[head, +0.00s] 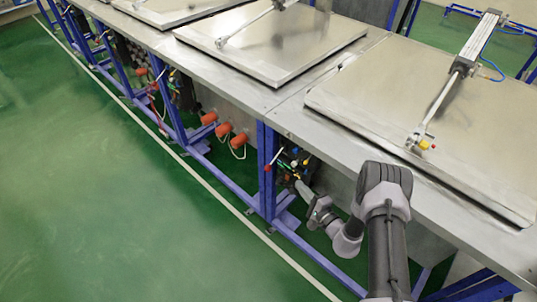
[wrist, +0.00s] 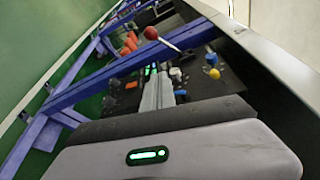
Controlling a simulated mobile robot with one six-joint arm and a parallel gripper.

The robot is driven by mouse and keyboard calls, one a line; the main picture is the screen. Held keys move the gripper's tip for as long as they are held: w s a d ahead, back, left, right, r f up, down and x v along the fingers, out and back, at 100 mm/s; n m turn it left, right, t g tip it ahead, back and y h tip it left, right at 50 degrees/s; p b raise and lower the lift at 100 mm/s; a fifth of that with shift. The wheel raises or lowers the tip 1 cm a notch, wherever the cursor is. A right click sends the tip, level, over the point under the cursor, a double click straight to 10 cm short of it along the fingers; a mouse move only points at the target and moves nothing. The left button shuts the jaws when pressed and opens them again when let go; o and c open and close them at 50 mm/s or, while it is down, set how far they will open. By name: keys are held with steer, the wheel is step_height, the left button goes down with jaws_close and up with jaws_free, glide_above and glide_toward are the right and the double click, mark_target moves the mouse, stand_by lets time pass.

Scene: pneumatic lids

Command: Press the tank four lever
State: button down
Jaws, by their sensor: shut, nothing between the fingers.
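A lever with a red ball knob (head: 267,168) and a pale rod sticks out below the bench edge, beside a blue frame post. The same red knob (wrist: 151,33) shows at the top middle of the wrist view, its rod running down to the right. No label tells which tank it belongs to. My gripper (head: 299,186) is under the bench edge, to the right of and a little below the knob, apart from it. In the wrist view my gripper (wrist: 158,80) is shut and empty, pointing at the dark valve area; the knob lies beyond its tips.
A closed metal lid (head: 420,120) with a pneumatic cylinder (head: 478,42) lies above my arm. Another lid (head: 270,40) is farther left. Orange caps (head: 223,130) and blue posts (head: 266,170) line the bench front. A yellow knob (wrist: 213,72) is near the lever. Green floor at left is clear.

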steer(key=b, duration=0.4)
glide_toward(275, 158)
steer(key=shift+w+a+f, duration=1.9)
steer(key=shift+a+f, duration=0.05)
steer(key=shift+a, duration=0.05)
